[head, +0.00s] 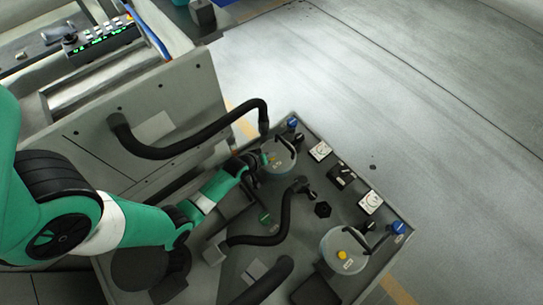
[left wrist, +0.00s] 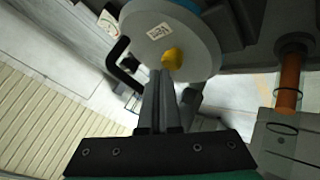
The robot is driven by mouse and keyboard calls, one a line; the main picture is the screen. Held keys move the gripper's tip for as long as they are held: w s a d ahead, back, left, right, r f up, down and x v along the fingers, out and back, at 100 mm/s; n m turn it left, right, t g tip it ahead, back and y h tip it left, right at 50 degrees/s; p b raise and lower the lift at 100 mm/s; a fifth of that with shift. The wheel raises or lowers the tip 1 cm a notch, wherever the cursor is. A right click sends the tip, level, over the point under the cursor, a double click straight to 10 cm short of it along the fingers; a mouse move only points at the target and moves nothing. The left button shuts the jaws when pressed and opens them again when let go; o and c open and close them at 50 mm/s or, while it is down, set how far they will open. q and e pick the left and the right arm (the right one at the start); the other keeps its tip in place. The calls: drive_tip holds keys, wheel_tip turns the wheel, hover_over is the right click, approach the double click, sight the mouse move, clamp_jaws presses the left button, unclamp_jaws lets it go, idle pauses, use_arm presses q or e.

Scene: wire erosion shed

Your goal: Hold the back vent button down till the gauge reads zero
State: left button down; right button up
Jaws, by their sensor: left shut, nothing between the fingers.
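The back canister (head: 284,158) has a round grey lid with a rim handle and a small label. Its yellow vent button (left wrist: 173,58) stands up from the lid in the left wrist view. My left gripper (head: 257,164) reaches over this canister. Its fingers (left wrist: 162,75) are shut and empty, with the tips right at the button's lower edge; I cannot tell whether they touch or press it. A white gauge (head: 320,150) sits on the panel to the right of the back canister; its reading is too small to make out. My right gripper is out of view.
A second canister (head: 346,246) with its own yellow button (head: 341,255) stands nearer. A second white dial (head: 370,202), blue knobs (head: 398,227) and black hoses (head: 278,230) crowd the panel. A hose (head: 190,150) arches from the grey machine. Open floor lies to the right.

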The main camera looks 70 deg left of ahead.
use_arm(q)
drive_tip(key=shift+f+b, duration=0.4)
drive_tip(key=shift+f, duration=0.1)
idle(0.3)
drive_tip(key=shift+r, duration=0.1)
idle(2.3)
drive_tip(key=shift+r+p, duration=0.85)
drive_tip(key=shift+p, duration=0.15)
wheel_tip(320, 180, up, 5)
drive_tip(key=p, duration=0.5)
drive_tip(key=shift+r, duration=0.1)
